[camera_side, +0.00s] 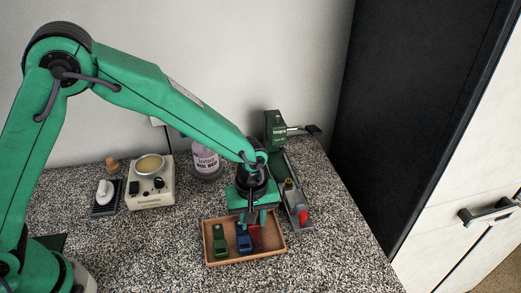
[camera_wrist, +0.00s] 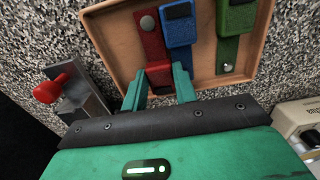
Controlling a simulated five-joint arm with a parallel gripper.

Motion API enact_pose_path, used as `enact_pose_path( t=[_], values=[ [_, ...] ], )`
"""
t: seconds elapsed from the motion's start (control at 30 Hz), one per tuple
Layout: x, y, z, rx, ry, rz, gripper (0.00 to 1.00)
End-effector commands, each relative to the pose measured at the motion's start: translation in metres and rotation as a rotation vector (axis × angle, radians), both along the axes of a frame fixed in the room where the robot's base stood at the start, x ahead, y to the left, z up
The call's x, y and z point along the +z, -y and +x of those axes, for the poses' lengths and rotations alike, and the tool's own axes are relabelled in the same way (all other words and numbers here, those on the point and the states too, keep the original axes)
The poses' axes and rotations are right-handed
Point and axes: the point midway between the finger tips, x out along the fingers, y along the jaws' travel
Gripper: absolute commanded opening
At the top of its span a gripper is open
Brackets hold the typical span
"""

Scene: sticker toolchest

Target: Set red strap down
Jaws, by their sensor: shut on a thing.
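A red strap (camera_wrist: 149,38) with a round metal stud shows at the left end of the wooden tray in the wrist view. It also shows in the side view (camera_side: 256,238), at the tray's right end under my gripper. My gripper (camera_wrist: 160,87) is shut on the red strap's near end, one green finger on each side. A blue strap (camera_side: 244,240) and a green strap (camera_side: 220,240) lie in the tray beside it. I cannot tell whether the red strap touches the tray floor.
The shallow wooden tray (camera_side: 208,251) has raised rims. A green clamp-like tool with a red knob (camera_side: 303,216) stands close to its right. A cream device (camera_side: 151,190) and a bottle (camera_side: 206,162) stand behind. The speckled counter in front is clear.

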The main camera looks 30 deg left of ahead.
Motion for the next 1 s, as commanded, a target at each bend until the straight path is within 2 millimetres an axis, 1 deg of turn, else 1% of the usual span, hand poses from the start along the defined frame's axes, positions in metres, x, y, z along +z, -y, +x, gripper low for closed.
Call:
enact_pose_path(
  t=[0.37,0.4,0.47,0.5,0.83,1.0],
  values=[
    [-0.003,0.0001,0.0001,0.0,0.0,0.0,0.02],
    [-0.0029,0.0001,0.0001,0.0,0.001,-0.001,0.34],
    [-0.0028,0.0001,0.0001,0.0,0.001,-0.001,0.46],
    [-0.0027,0.0001,0.0001,0.0,0.001,-0.001,0.5],
    [-0.0017,0.0001,0.0001,0.0,0.001,-0.001,0.5],
    [0.0056,0.0004,0.0005,0.0,0.002,-0.001,0.5]
  ],
)
